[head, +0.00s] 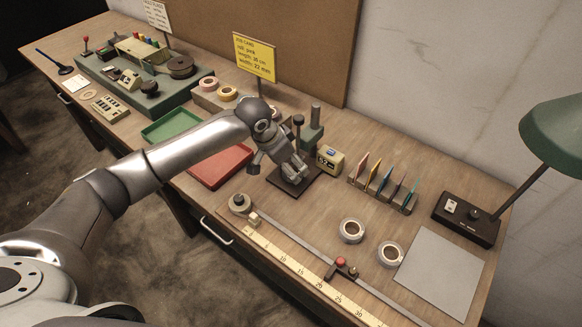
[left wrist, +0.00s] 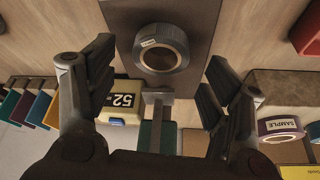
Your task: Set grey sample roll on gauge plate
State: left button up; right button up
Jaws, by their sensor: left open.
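A grey tape roll (left wrist: 161,47) with a small white label lies flat on the dark gauge plate (left wrist: 200,22) in the left wrist view. My left gripper (left wrist: 160,58) is open, with one finger on each side of the roll, apart from it. In the head view my left gripper (head: 276,170) is low over the gauge plate (head: 299,189) and hides the roll. The gauge's yellow readout box (head: 330,158) stands beside the plate; its display shows digits in the left wrist view (left wrist: 122,101). My right gripper is not in view.
Two pale rolls (head: 351,230) (head: 390,254) lie near a grey mat (head: 441,272). A red tray (head: 220,167) is left of the plate. A rack of coloured cards (head: 383,187) stands right of it. A ruler rail (head: 300,243) runs along the front.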

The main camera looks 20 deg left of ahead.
pick_arm(q)
jog(key=v, duration=0.9)
jog(key=shift+r, duration=0.25)
jog(key=shift+s, duration=0.1)
dwell(0.5)
